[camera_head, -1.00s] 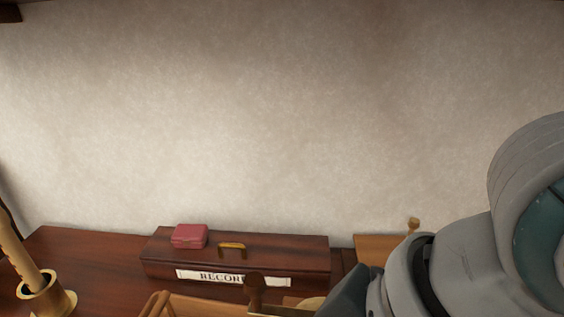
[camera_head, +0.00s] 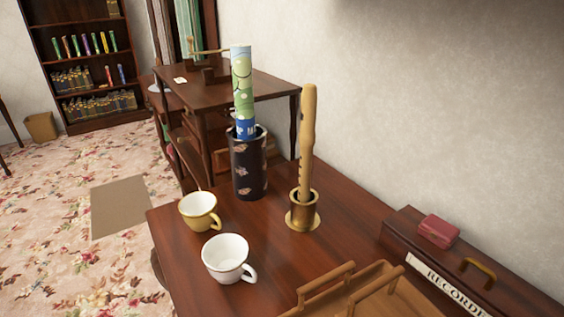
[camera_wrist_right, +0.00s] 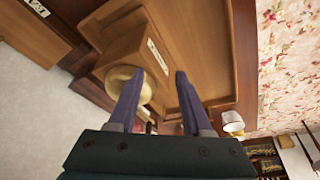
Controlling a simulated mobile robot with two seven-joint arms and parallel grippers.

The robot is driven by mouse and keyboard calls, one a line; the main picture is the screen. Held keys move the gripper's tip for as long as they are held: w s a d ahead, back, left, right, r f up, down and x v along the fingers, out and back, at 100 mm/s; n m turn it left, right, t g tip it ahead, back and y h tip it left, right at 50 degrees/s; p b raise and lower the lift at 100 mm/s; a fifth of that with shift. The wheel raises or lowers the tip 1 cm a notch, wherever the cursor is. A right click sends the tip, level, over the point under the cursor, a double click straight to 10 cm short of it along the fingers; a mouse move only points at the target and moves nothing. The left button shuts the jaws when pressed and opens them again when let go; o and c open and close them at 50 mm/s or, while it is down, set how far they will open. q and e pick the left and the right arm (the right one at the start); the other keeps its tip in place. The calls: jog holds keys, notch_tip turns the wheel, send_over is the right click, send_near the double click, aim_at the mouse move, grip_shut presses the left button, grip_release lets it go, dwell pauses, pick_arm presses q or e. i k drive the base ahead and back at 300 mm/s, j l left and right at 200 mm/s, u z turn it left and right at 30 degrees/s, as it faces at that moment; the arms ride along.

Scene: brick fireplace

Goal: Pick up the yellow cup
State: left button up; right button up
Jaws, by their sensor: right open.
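The yellow cup (camera_head: 199,211) stands upright near the left edge of the dark wooden desk (camera_head: 270,265) in the head view, its handle toward the lower right. A white cup (camera_head: 227,258) stands just in front of it, apart from it. My right gripper (camera_wrist_right: 160,75) shows only in its wrist view. It is open with nothing between its fingers, over a wooden tray (camera_wrist_right: 215,45). A small white cup shape (camera_wrist_right: 233,124) lies beyond the right finger there, well apart from it. My left gripper is not in view.
A wooden tray (camera_head: 350,302) and a record box (camera_head: 425,268) with a red case (camera_head: 438,231) lie to the right. Bare desk lies between.

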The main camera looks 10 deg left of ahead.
aim_at(199, 210)
jog(key=u, duration=0.9)
